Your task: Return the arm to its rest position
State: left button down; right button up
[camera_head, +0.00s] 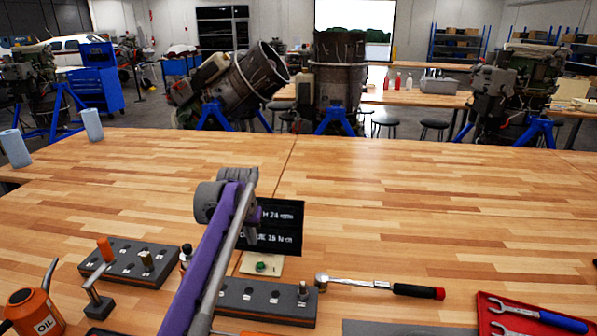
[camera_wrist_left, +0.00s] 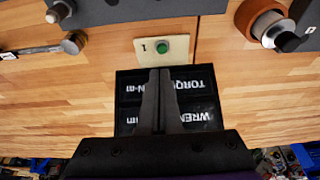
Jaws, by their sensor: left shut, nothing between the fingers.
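My left arm (camera_head: 212,255), purple and grey, reaches up over the workbench from the bottom of the head view. Its wrist bends down in front of a black display with white text (camera_head: 283,225). My left gripper (camera_wrist_left: 161,72) is shut and empty in the left wrist view. Its fingers point toward a cream plate with a green button (camera_wrist_left: 160,47) and overlap the black display (camera_wrist_left: 205,83). The same green button (camera_head: 261,267) shows in the head view, just below the display. My right gripper is not in view.
A torque wrench (camera_head: 375,285) lies right of a grey socket block (camera_head: 240,300). Another socket block (camera_head: 125,265) and an orange oil can (camera_head: 35,312) are at left. A red tray (camera_head: 490,318) with wrenches is at lower right. The bench's far side (camera_head: 420,180) is clear.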

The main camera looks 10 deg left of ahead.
pick_arm(q)
jog(key=s+d+r, duration=0.1)
jog(key=s, duration=1)
jog(key=s+f, duration=0.4)
jog(key=s, duration=0.5)
jog(key=s+d+f+t, duration=0.1)
jog(key=s+f, duration=0.3)
jog(key=s, duration=0.4)
jog(key=s+f+t, duration=0.1)
jog(key=s+f, duration=0.4)
jog(key=s, duration=0.4)
jog(key=shift+s+d, duration=0.15)
jog(key=shift+s, duration=0.2)
jog(key=shift+s+f, duration=0.1)
jog(key=shift+f, duration=0.1)
